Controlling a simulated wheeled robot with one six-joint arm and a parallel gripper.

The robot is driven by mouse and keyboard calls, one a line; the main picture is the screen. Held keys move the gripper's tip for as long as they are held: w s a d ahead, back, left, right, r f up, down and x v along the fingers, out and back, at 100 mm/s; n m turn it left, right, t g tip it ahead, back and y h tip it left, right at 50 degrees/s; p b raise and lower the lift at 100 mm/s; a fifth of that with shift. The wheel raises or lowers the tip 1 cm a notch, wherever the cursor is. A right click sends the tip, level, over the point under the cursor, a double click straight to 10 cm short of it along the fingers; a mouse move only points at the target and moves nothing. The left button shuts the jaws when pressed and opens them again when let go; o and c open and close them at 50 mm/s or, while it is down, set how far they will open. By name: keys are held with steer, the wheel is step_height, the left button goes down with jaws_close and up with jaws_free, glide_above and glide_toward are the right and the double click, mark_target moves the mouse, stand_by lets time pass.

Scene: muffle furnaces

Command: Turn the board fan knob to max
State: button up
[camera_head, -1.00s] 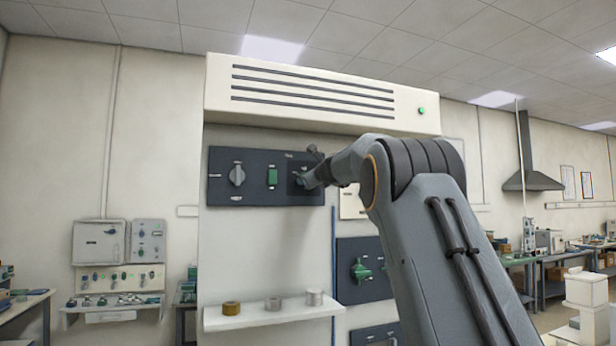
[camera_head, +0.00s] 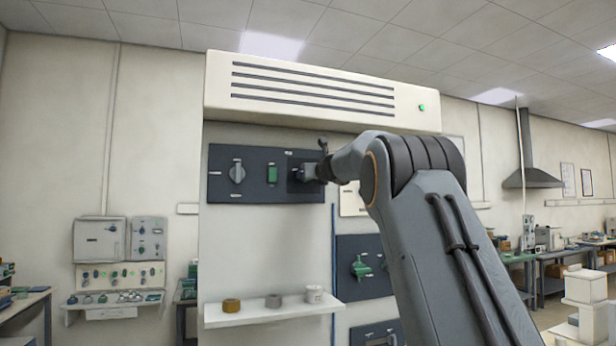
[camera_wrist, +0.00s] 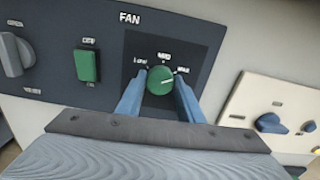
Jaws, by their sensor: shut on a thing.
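The fan knob (camera_wrist: 159,80) is a round green knob on a dark square plate under the word FAN in the wrist view. Labels that look like LOW, MED and MAX sit at its left, top and right. Its pale pointer mark points to the right, close to the MAX label. My gripper (camera_wrist: 160,84) is shut on the knob, one blue-grey finger on each side. In the head view my gripper (camera_head: 308,172) is at the right end of the dark control board (camera_head: 254,188) and hides the knob.
Left of the fan plate are a green rocker switch (camera_wrist: 87,65) and a grey knob (camera_wrist: 13,54). A pale panel with a blue knob (camera_wrist: 270,123) lies to the right. Below the board is a white shelf (camera_head: 262,317) with several small round items.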

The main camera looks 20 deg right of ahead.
steer(key=o, duration=1.1)
steer(key=shift+s, duration=0.15)
steer(key=shift+s+b, duration=2.5)
steer(key=shift+s, duration=1.3)
